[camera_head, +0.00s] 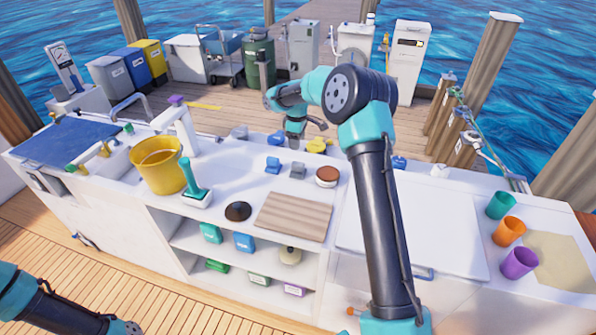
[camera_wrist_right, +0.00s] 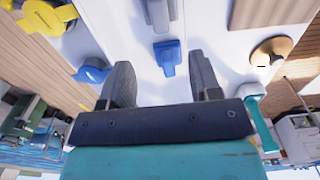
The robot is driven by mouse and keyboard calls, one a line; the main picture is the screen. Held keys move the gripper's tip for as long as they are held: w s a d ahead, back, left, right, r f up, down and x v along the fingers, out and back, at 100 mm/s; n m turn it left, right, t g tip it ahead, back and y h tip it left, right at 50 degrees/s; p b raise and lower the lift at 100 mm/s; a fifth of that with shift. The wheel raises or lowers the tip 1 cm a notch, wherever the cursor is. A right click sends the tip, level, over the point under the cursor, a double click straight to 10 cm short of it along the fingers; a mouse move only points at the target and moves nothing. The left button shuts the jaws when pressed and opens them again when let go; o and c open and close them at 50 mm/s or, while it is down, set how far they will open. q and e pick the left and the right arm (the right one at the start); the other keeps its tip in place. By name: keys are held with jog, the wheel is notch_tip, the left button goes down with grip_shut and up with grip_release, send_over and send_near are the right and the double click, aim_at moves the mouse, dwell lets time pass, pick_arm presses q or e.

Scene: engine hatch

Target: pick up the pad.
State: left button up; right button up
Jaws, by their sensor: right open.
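No label marks the pad, so I cannot tell for sure which thing it is. Small blue pieces (camera_head: 273,165) and grey pieces (camera_head: 298,171) lie on the white counter. My right gripper (camera_head: 293,142) points down over the counter's back part, its fingertips small and partly hidden in the head view. In the right wrist view the right gripper (camera_wrist_right: 163,80) is open and empty. A blue piece with a raised tab (camera_wrist_right: 167,57) shows between and beyond its fingers, and a grey piece (camera_wrist_right: 159,14) lies farther up. My left gripper is outside the view.
Yellow pieces (camera_head: 317,145) lie near the right gripper. A yellow bucket (camera_head: 160,172) and green-handled tool (camera_head: 196,190) stand left. Cups (camera_head: 509,231) stand right.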

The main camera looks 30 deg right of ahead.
aim_at(298, 163)
notch_tip(298, 163, down, 7)
jog(key=shift+r, duration=0.15)
dwell(0.4)
jog(key=shift+s+d+f, duration=0.15)
jog(key=shift+f, duration=2.45)
jog(key=shift+c, duration=0.3)
jog(key=c, duration=1)
